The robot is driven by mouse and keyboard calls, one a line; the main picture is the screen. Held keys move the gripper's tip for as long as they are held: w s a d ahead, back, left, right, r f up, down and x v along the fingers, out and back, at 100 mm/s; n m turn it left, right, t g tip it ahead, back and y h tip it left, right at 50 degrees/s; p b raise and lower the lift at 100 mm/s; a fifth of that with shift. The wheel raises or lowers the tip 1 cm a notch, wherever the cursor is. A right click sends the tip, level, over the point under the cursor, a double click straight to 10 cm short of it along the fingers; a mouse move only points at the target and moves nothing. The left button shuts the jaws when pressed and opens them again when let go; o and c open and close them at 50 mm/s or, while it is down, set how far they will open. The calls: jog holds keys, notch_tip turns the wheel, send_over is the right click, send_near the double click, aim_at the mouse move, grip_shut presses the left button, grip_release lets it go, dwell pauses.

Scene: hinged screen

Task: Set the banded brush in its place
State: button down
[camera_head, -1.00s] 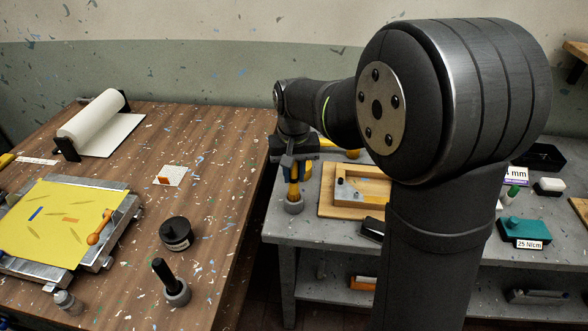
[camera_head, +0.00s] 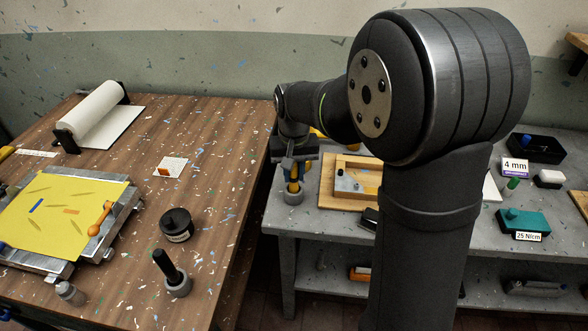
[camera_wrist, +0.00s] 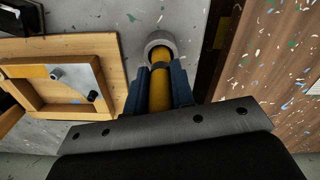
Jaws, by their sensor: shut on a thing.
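The banded brush (camera_wrist: 159,92) has a yellow-orange handle with a dark band near its lower end. My gripper (camera_wrist: 158,68) is shut on it, with a blue finger on each side. In the head view my gripper (camera_head: 293,178) points down over the grey shelf. The brush (camera_head: 293,187) stands roughly upright above a grey round holder (camera_head: 293,198). In the wrist view its lower end overlaps the opening of the holder (camera_wrist: 171,42) and appears to be in it. How deep it sits is hidden.
A wooden tray (camera_head: 326,193) lies right of the holder; the worktable (camera_head: 222,180) edge is close on the left. A dark-handled tool (camera_head: 168,265) stands in a grey base beside a black jar (camera_head: 177,224). A teal block (camera_head: 530,222) is farther right.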

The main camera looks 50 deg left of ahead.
jog(key=shift+f, duration=0.1)
jog(key=c, duration=1.1)
grip_release()
jog(key=shift+c, duration=0.2)
notch_tip(320, 180, up, 18)
jog(key=shift+f, duration=0.25)
notch_tip(320, 180, down, 18)
jog(key=shift+r, duration=0.25)
jog(key=shift+r, duration=0.1)
